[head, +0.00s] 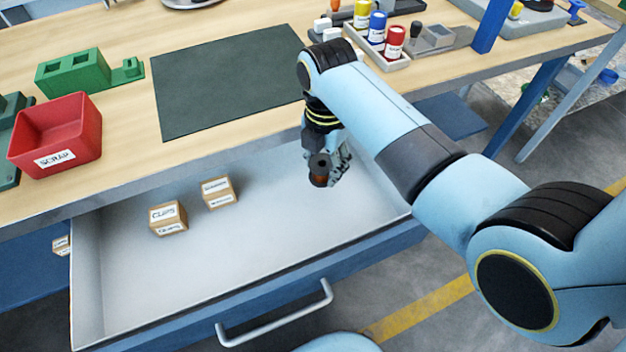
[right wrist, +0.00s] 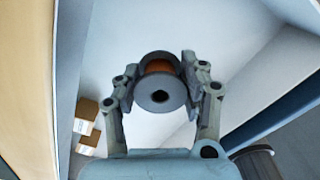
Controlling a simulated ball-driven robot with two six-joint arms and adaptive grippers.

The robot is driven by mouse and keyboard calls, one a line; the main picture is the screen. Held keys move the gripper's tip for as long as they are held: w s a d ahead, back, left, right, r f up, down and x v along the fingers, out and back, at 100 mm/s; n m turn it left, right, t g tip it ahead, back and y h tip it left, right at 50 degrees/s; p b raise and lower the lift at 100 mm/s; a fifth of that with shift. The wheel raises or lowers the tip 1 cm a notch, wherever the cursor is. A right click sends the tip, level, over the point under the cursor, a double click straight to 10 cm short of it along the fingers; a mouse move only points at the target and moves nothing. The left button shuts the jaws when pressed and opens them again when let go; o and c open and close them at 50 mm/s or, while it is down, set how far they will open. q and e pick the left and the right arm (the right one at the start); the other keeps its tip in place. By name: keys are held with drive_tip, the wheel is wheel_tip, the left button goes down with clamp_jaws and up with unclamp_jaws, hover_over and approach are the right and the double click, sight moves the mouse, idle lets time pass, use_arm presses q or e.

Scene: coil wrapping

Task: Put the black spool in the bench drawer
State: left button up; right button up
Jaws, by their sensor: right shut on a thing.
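The black spool (head: 319,171), with orange-brown wire wound on it, is in my right gripper (head: 334,172) in the head view. In the right wrist view the spool (right wrist: 160,93) sits between the two fingers of the right gripper (right wrist: 160,88), which are shut on it. The bench drawer (head: 130,285) is pulled open, and its pale floor shows. The right gripper and spool are over the right part of the drawer; I cannot tell the exact height above its floor. My left gripper is not in view.
Two cardboard boxes, one marked CLIPS (head: 168,218) and a smaller-looking one (head: 219,192), stand in the drawer's left half. A red SCRAP bin (head: 58,135), green block (head: 90,73) and dark mat (head: 225,85) are on the bench.

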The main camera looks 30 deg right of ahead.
sight(323, 191)
wheel_tip(323, 191, down, 2)
drive_tip(key=shift+w+f, duration=0.1)
drive_tip(key=shift+f+b, duration=0.5)
drive_tip(key=shift+f, duration=1.45)
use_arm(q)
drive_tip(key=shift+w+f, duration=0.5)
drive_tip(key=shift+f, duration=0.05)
use_arm(e)
drive_tip(key=shift+f, duration=0.15)
drive_tip(key=o, duration=1.2)
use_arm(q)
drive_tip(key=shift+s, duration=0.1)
